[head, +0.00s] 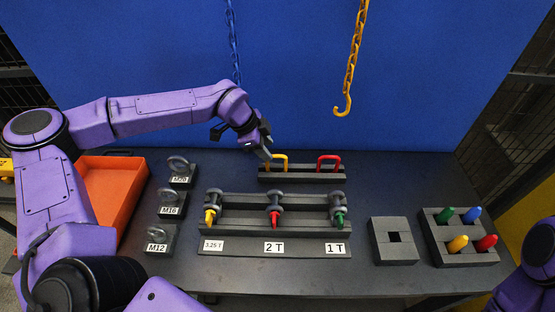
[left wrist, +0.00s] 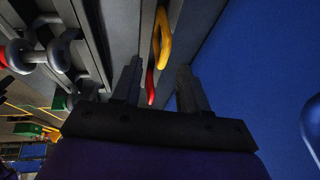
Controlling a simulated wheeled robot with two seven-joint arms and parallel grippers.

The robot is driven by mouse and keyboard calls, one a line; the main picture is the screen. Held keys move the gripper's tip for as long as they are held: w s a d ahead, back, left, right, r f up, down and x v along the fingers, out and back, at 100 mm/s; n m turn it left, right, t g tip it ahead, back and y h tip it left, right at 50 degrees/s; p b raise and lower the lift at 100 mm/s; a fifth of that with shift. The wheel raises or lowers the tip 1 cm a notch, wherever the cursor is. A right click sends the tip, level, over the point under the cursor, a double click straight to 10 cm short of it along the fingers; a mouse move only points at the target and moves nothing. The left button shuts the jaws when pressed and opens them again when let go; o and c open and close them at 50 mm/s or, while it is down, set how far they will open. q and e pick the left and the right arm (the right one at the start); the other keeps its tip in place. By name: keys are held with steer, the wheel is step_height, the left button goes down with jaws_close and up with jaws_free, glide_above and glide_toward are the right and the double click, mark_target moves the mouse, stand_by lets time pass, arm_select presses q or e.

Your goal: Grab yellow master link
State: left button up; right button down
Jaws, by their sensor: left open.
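The yellow master link (head: 285,158) stands upright at the left end of a dark slotted rack at the back of the table. In the left wrist view the yellow master link (left wrist: 164,38) shows ahead of the gap between the fingers. My left gripper (head: 266,153) is open and empty, just left of the link's top. It also shows in the left wrist view (left wrist: 160,85), with its two fingers apart. Whether a finger touches the link cannot be told. My right gripper is out of view.
A red master link (head: 329,158) stands in the same rack (head: 303,175). In front is a shackle rack (head: 255,228) with yellow, red and green pins. A yellow chain hook (head: 343,108) hangs behind. An orange bin (head: 109,195) is at left.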

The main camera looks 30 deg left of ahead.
mark_target(274, 155)
arm_select(q)
steer(key=p+x, duration=0.1)
steer(key=x, duration=0.2)
steer(key=w+p+x, duration=0.1)
steer(key=p+x, duration=0.1)
steer(key=x, duration=0.1)
steer(key=shift+w+f, duration=0.15)
steer(key=shift+f, duration=0.2)
steer(key=shift+s, duration=0.25)
steer(key=shift+c, duration=0.2)
steer(key=shift+w, duration=0.1)
jaws_close()
steer(key=shift+r, duration=0.2)
